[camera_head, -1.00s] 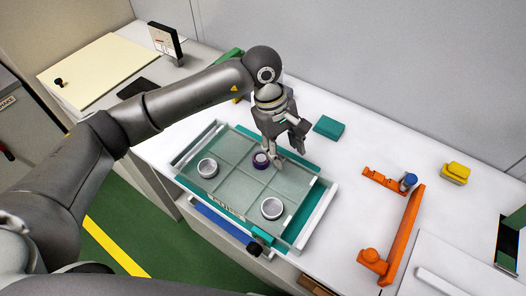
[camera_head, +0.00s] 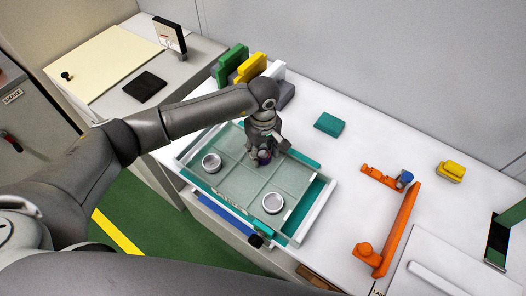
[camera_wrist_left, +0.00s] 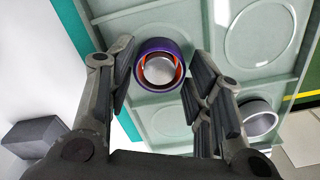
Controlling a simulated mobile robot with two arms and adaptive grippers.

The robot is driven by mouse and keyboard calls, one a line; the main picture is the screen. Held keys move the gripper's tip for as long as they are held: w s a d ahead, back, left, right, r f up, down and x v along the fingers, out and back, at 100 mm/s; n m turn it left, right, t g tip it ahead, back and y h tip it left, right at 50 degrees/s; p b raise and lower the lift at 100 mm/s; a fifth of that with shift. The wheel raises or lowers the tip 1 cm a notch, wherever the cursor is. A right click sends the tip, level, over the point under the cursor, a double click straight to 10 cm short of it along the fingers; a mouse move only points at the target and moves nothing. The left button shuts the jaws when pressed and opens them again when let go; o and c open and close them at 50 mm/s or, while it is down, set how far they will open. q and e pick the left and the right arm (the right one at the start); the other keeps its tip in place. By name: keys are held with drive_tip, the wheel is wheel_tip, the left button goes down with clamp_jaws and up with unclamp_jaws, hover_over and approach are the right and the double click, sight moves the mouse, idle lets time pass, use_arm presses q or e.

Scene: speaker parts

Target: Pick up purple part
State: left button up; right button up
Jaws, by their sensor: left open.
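The purple part (camera_wrist_left: 145,50) is a ring with an orange inside and a grey centre, standing in a compartment of the glassy tray (camera_head: 238,192). In the head view the purple part (camera_head: 264,157) is mostly hidden behind my left gripper (camera_head: 262,150). My left gripper (camera_wrist_left: 160,85) is open in the wrist view, with one finger on each side of the purple part, which lies just past the fingertips. I cannot tell whether a finger touches it. My right gripper is not in view.
Two grey rings, one at left (camera_head: 211,163) and one in front (camera_head: 272,203), sit in other tray compartments. A teal block (camera_head: 329,124) lies behind the tray. An orange fixture (camera_head: 400,230) stands at right, with a yellow block (camera_head: 451,171) beyond. Green and yellow holders stand behind my arm.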

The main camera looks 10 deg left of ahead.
use_arm(q)
drive_tip(key=shift+f, duration=0.7)
drive_tip(key=c, duration=0.9)
drive_tip(key=shift+o, duration=0.2)
drive_tip(key=shift+w+r, duration=0.1)
drive_tip(key=shift+r, duration=0.1)
